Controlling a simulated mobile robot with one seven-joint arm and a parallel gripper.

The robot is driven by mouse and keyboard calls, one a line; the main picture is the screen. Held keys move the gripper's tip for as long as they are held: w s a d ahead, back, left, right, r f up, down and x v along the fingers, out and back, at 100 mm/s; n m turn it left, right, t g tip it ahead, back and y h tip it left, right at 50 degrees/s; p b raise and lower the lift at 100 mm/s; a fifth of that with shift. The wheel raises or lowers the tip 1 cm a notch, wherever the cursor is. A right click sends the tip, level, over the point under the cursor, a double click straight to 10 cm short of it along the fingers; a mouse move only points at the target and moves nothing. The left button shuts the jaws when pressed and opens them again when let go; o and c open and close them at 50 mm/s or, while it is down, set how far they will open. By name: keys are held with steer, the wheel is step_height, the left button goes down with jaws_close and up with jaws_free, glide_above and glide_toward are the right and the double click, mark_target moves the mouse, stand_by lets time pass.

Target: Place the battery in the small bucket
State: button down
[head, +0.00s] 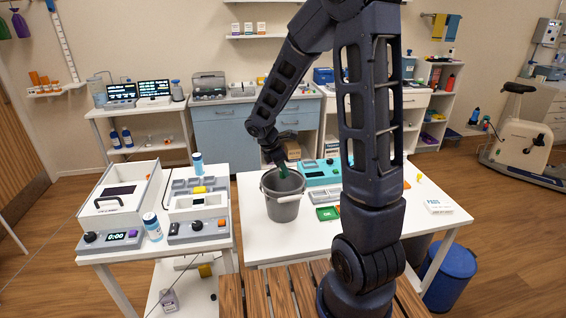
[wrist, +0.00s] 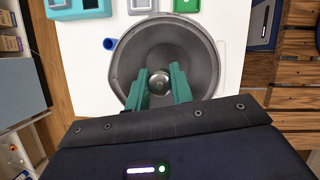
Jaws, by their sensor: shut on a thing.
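The small grey bucket (head: 283,208) stands upright on the white table. Its round, dark inside fills the middle of the wrist view (wrist: 203,50). My gripper (head: 284,171) points down at the bucket's mouth, with its green fingers over the opening. In the wrist view the fingers are shut on the battery (wrist: 159,82), which shows as a round silver end between them. The battery is over the inside of the bucket, and its lower part is hidden. In the head view I cannot make out the battery.
A green tray (head: 328,213) and grey trays lie right of the bucket, with a teal box (head: 317,171) behind. A small blue item (wrist: 109,43) is close to the rim. A side table (head: 226,250) with devices stands left; a blue bin (head: 450,272) is at right.

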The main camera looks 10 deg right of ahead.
steer(key=shift+f, duration=1.35)
steer(key=c, duration=1.1)
jaws_free()
steer(key=shift+c, duration=0.2)
steer(key=shift+r, duration=3.5)
steer(key=shift+r, duration=0.1)
